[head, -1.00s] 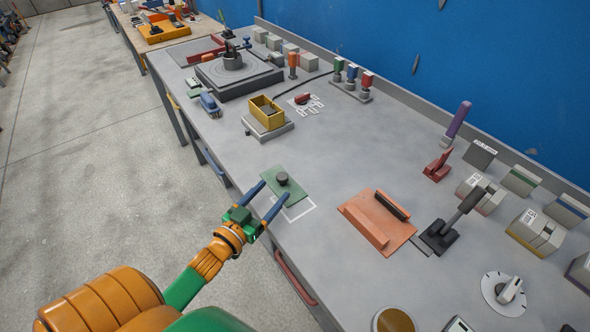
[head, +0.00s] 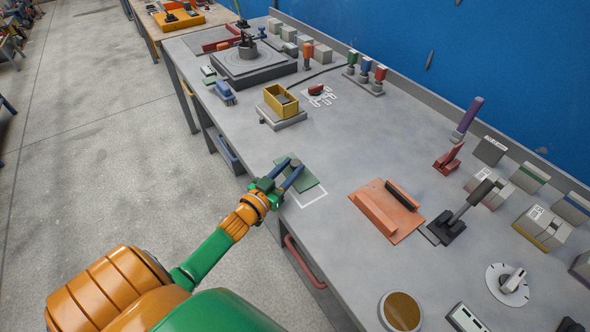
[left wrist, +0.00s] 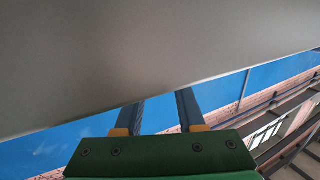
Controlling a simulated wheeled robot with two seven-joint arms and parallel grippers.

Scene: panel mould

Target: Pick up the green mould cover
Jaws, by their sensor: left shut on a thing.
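The green mould cover (head: 307,182) is a flat green plate near the front edge of the grey bench, beside a white outlined square in the head view. My left gripper (head: 292,164) reaches over the cover from the front edge, and its blue fingers are shut on the cover's dark round knob. The fingers hide most of the knob. I cannot tell whether the plate touches the bench. In the left wrist view my left gripper's fingers (left wrist: 160,106) run up behind a large grey surface, which hides their tips and the cover. My right gripper is not in view.
An orange mould plate (head: 383,212) lies to the right, with a black lever (head: 462,212) beside it. A yellow box (head: 281,101) stands farther back. A red handle (head: 303,262) is on the bench front. The middle of the bench is clear.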

